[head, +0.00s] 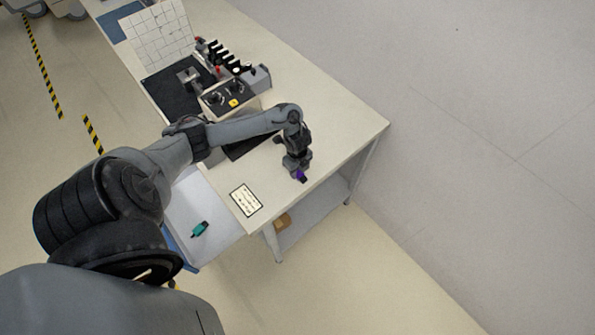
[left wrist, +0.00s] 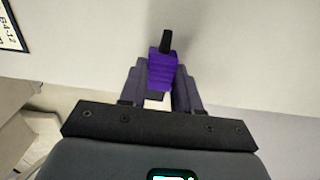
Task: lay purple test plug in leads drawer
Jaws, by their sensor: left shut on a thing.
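The purple test plug (left wrist: 162,70) has a ridged purple body and a black tip, and sits between the fingers in the left wrist view. It also shows as a small purple spot in the head view (head: 299,175). My left gripper (head: 298,170) is shut on it near the table's near right end; I cannot tell its exact height. An open drawer (head: 185,215) sticks out from the table's left side, with a teal plug (head: 200,229) lying in it. No label on the drawer can be read. My right gripper is not in view.
A printed card (head: 246,200) lies on the tabletop (head: 345,120) near the drawer. Devices, a black rack (head: 230,58) and a white tiled panel (head: 158,38) stand farther back. A brown box (head: 283,221) sits on the lower shelf.

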